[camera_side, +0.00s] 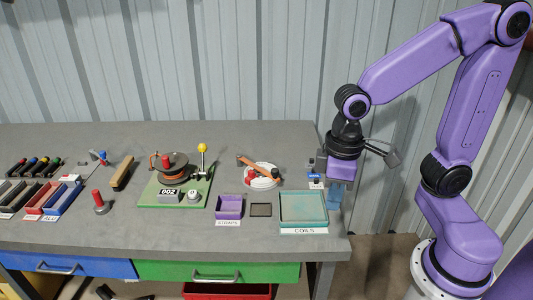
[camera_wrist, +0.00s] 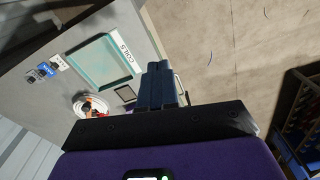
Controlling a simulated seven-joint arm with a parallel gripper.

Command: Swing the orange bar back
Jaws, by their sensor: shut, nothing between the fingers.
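An orange bar (camera_side: 256,166) lies slantwise over a white coil (camera_side: 262,183) on the bench, left of the teal COILS tray (camera_side: 303,208). A red piece shows at the bar's middle. In the wrist view the white coil (camera_wrist: 82,109) shows at the lower left, with orange and red bits on it; the bar's full shape is not clear there. My gripper (camera_side: 334,201) points down at the bench's right edge, right of the coil and apart from it. Its blue fingers (camera_wrist: 158,68) are together and empty.
A green board (camera_side: 206,190) carries a dark reel (camera_side: 172,160) and a yellow-knobbed lever (camera_side: 202,148). A purple STRAPS bin (camera_side: 229,207) and a small dark tray (camera_side: 261,210) stand in front of the coil. Small blue-labelled items (camera_side: 314,177) sit near my gripper. The bench behind the coil is clear.

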